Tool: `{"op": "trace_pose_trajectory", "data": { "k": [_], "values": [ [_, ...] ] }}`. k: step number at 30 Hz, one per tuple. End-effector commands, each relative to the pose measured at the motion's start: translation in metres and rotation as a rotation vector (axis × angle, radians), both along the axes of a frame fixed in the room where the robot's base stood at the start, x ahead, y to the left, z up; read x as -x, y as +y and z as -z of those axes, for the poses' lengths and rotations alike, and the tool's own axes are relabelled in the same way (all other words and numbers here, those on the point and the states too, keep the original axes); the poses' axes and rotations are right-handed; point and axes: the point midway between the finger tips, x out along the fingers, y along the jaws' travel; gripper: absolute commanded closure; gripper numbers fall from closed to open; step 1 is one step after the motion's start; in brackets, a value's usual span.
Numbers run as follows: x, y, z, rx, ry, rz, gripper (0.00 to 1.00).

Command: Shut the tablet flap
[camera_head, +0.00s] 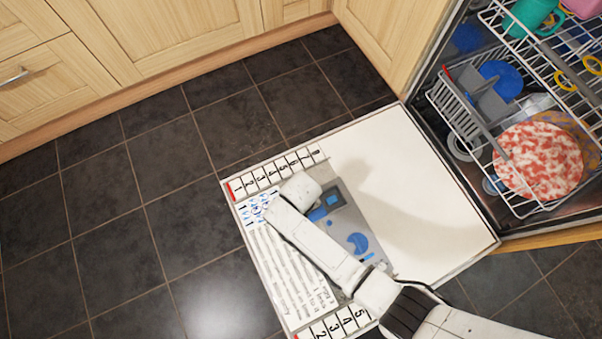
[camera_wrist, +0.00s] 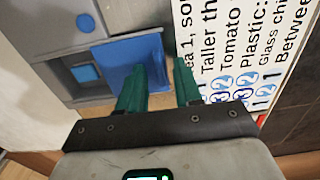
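The grey dispenser panel (camera_head: 348,228) is set in the inner face of the lowered dishwasher door. Its blue tablet flap (camera_head: 318,214) shows beside my arm, partly covered by it. In the wrist view the blue flap (camera_wrist: 122,58) is a flat plate at the panel's right edge; how far open it stands is hard to tell. My gripper (camera_wrist: 169,76) has two green fingers spread apart with nothing between them. The left finger overlaps the flap's right part in the picture; contact cannot be told. In the head view my arm hides the fingers.
The open dishwasher door (camera_head: 410,185) lies low over dark floor tiles. A printed label (camera_head: 290,265) runs along its outer side. The dishwasher racks (camera_head: 500,180) at the right hold a red-and-white plate (camera_head: 538,160) and other dishes. Wooden cabinets (camera_head: 150,35) stand behind.

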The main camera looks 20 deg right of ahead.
Motion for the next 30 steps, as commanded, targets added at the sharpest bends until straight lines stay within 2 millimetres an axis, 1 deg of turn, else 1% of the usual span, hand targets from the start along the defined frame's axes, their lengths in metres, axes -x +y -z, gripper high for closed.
{"op": "trace_pose_trajectory", "data": {
  "k": [5, 15, 16, 30],
  "values": [
    [0.0, 0.0, -0.0005, 0.0, 0.0, 0.0, 0.66],
    [0.0001, -0.0001, -0.0004, 0.0, 0.0, 0.0, 0.98],
    [0.0001, -0.0001, -0.0004, 0.0, 0.0, 0.0, 1.0],
    [0.0002, -0.0001, -0.0004, 0.0, 0.001, 0.0, 1.0]
  ]
}}
